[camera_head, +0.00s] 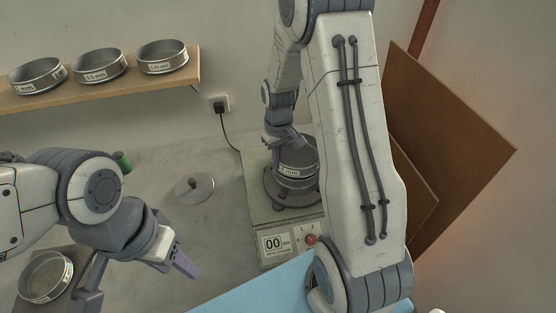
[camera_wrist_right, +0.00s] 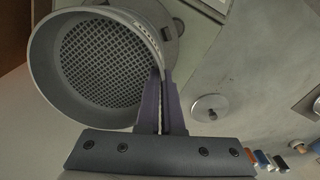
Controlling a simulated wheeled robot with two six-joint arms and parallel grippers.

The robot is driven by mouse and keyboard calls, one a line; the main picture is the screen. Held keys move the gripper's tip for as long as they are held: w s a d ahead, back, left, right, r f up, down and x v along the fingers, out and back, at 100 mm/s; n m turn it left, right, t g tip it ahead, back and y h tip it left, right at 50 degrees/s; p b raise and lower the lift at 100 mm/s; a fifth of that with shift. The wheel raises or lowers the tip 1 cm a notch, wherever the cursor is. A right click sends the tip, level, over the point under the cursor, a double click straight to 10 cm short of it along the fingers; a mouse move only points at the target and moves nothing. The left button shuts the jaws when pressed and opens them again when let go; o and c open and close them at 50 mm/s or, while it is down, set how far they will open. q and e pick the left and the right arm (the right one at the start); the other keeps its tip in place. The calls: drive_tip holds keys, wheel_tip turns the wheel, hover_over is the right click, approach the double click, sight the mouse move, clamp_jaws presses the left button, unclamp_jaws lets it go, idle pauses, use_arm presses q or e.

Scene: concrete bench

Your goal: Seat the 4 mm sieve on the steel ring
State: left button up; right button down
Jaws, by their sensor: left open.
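The 4 mm sieve (camera_head: 297,161), a steel ring wall with coarse mesh and a partly readable label, is over the round seat of the shaker (camera_head: 270,216). My right gripper (camera_head: 283,137) is shut on its wall; in the right wrist view the fingers (camera_wrist_right: 162,108) pinch the rim of the sieve (camera_wrist_right: 58,97). The sieve looks about level. The steel ring under it is mostly hidden, so I cannot tell whether they touch. My left gripper (camera_head: 180,262) is open and empty, low over the bench at the left.
A round lid with a knob (camera_head: 194,187) lies on the bench left of the shaker. Several sieves stand on the wooden shelf (camera_head: 110,91). A blue mat (camera_head: 250,294) lies in front; brown boards (camera_head: 450,130) lean at right.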

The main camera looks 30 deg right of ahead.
drive_tip(key=shift+f+b, duration=0.35)
drive_tip(key=shift+f, duration=0.25)
idle(0.7)
drive_tip(key=c, duration=1)
unclamp_jaws()
drive_tip(key=shift+r, duration=0.1)
drive_tip(key=shift+r, duration=0.35)
wheel_tip(320, 180, up, 10)
drive_tip(key=shift+f+b, duration=0.15)
drive_tip(key=shift+b, duration=1)
